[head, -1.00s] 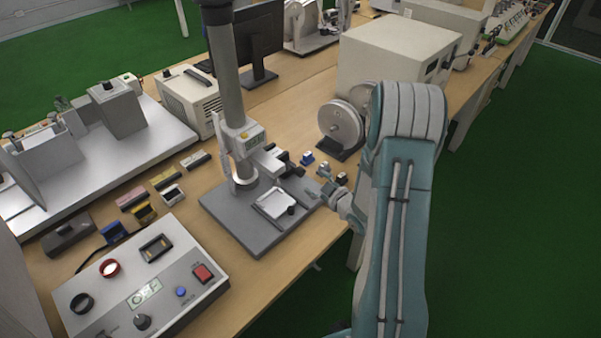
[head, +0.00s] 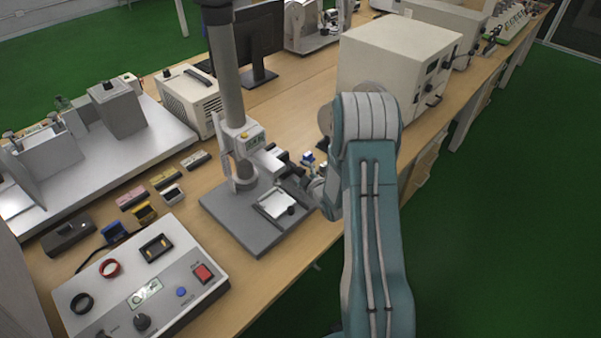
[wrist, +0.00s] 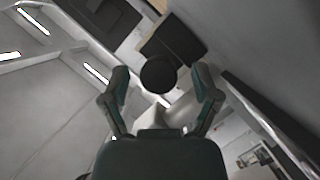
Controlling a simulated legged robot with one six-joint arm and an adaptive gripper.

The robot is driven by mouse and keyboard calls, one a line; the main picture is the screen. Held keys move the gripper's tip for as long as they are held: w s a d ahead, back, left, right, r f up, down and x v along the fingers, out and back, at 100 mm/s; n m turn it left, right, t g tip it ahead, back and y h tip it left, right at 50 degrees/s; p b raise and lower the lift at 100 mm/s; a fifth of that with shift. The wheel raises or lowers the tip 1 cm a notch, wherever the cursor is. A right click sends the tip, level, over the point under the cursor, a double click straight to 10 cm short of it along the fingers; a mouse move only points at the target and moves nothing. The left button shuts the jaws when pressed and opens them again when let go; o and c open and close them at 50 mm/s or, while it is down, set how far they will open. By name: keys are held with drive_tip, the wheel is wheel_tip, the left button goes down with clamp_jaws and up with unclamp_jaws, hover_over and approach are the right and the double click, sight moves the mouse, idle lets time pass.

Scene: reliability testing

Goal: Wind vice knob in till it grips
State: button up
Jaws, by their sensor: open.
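A dark round knob (wrist: 158,74) sits between the spread fingers of my gripper (wrist: 163,82) in the wrist view, with dark blocks behind it. The fingers stand open with a gap on each side of it. In the head view, my gripper (head: 313,187) is at the right side of the test stand, partly hidden by my arm. A dark clamp-like part (head: 284,158) juts from the stand's gauge head toward my gripper. Below it, a light plate (head: 276,203) with a small black knob (head: 291,210) lies on the base. Which knob belongs to the vice is hard to tell.
The stand's column (head: 226,75) and grey base (head: 245,222) are left of my gripper. A small blue-and-white part (head: 308,160) lies on the bench behind. A beige cabinet (head: 385,60) stands beyond my arm. A control box (head: 145,285) fills the front left.

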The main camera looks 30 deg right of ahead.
drive_tip(key=shift+w+f, duration=0.15)
drive_tip(key=shift+w, duration=0.35)
clamp_jaws()
drive_tip(key=shift+m, duration=0.3)
drive_tip(key=m+g+y, duration=0.1)
drive_tip(key=m+y, duration=0.1)
drive_tip(key=m, duration=0.1)
drive_tip(key=shift+m+g+y, duration=0.4)
drive_tip(key=m+y, duration=0.2)
drive_tip(key=shift+m+g, duration=0.4)
drive_tip(key=shift+m+y, duration=0.6)
drive_tip(key=shift+m, duration=0.3)
